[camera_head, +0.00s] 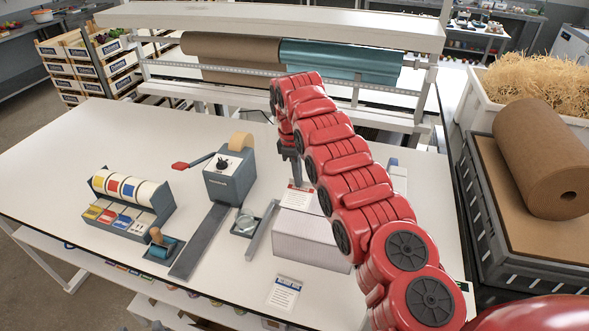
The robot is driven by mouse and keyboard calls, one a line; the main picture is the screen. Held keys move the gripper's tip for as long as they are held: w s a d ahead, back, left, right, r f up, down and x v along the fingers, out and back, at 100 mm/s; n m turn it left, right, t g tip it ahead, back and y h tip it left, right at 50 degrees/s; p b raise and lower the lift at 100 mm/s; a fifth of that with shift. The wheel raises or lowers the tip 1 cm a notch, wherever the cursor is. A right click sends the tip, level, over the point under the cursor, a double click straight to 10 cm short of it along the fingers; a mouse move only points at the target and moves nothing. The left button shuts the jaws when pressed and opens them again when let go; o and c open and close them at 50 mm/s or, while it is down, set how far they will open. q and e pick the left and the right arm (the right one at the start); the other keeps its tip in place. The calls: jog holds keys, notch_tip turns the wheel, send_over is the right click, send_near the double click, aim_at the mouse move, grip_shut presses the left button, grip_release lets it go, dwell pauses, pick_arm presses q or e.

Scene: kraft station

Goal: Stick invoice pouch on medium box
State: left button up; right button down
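A white box (305,243) stands on the table right of centre, partly covered by my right arm; its size class cannot be told. A small white sheet with a red header (297,198) is at the box's far left edge, just below my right gripper (296,176). I cannot tell whether the gripper touches or holds it. The gripper points down, and its fingertips are too small and dark to read. Another white sheet with a blue header (284,292) lies near the table's front edge. I cannot tell which sheet is the invoice pouch. My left gripper is out of view.
A grey tape dispenser (230,176) with a red lever and a label roll rack (131,203) stand on the white table (80,150) at left. Brown and teal rolls (340,62) hang behind. A grey crate (487,232) bearing a kraft roll (543,160) borders the right side.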

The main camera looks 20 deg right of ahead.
aim_at(298, 192)
jog(key=shift+s+f, duration=0.25)
jog(key=shift+s, duration=0.05)
jog(key=shift+f+b, duration=0.3)
jog(key=shift+f, duration=0.1)
jog(key=f, duration=0.1)
jog(key=w+f, duration=0.1)
jog(key=f, duration=0.1)
jog(key=shift+s+f, duration=0.25)
jog(key=shift+f, duration=0.55)
jog(key=shift+w+f, duration=0.1)
jog(key=shift+w, duration=0.05)
jog(key=shift+b, duration=0.35)
